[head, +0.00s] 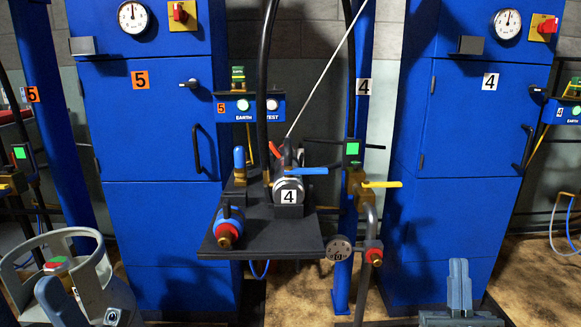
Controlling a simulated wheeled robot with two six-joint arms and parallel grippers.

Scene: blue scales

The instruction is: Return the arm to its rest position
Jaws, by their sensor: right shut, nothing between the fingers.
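My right gripper (459,284) stands upright at the bottom right of the head view, in front of the right blue cabinet. Its fingers are together with nothing between them, and it is apart from the fittings around it. A blue-grey part at the bottom left, in front of a gas cylinder, looks like my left gripper (60,302).
A blue cabinet marked 5 (152,150) and one marked 4 (468,150) stand behind. Between them a dark shelf (262,240) holds valves and a hose coupling. A grey gas cylinder (105,290) stands at lower left. A pipe with a yellow-handled valve (381,184) is right of the shelf.

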